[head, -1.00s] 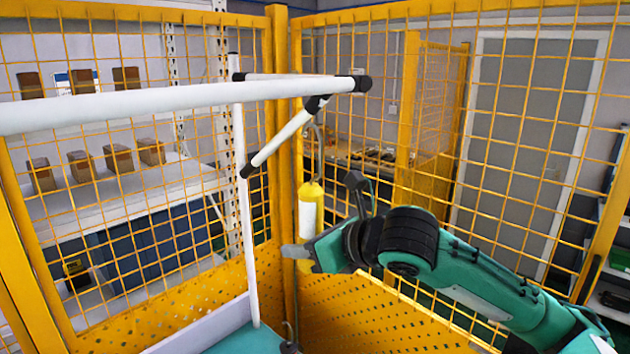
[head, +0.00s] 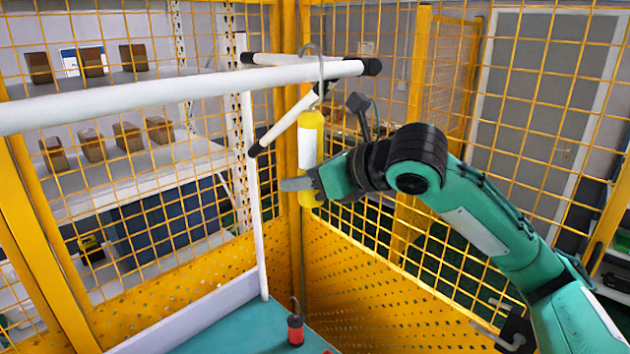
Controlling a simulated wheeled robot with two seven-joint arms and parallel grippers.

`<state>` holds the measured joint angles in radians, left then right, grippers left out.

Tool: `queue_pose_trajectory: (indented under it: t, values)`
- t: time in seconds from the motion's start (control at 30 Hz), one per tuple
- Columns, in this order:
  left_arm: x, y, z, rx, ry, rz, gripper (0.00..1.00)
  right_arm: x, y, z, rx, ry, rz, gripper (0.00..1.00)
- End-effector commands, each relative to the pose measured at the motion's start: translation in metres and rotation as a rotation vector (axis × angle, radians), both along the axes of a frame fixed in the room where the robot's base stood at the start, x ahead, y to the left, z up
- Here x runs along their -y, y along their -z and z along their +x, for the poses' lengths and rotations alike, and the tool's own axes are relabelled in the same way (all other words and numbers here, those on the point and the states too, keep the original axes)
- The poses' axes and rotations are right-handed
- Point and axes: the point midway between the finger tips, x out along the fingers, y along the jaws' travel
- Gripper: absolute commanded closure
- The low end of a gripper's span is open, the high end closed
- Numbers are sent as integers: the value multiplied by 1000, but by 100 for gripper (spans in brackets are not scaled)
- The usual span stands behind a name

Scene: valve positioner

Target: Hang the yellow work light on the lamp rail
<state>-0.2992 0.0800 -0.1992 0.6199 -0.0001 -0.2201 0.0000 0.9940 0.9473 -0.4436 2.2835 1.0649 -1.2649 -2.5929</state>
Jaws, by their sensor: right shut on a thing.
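The yellow work light (head: 310,140), a cylinder with a white panel, is upright beside the end of the white lamp rail (head: 200,88). Its grey metal hook (head: 321,62) rises above the rail near the black end cap. I cannot tell whether the hook touches the rail. My right gripper (head: 300,185) is shut on the lower part of the work light, and its fingers partly cover it. My left gripper is not in view.
A red hooked lamp (head: 295,328) stands on the teal tabletop (head: 235,330) below. A white post (head: 252,190) and a diagonal brace (head: 285,125) support the rail. Yellow mesh fencing (head: 385,265) closes in the back and right. Shelves with brown boxes stand beyond the fence.

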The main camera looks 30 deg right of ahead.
Motion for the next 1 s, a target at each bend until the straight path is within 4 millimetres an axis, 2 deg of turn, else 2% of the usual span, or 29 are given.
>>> queue_pose_trajectory:
  t: [0.5, 0.7, 1.0]
  values:
    - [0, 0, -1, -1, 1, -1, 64, -15, 0, 39, 0, -1, 2, 90]
    - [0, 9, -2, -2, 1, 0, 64, -13, 16, 38, 2, 1, -1, 90]
    - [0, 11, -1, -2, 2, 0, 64, -14, 22, 37, 1, 0, 0, 90]
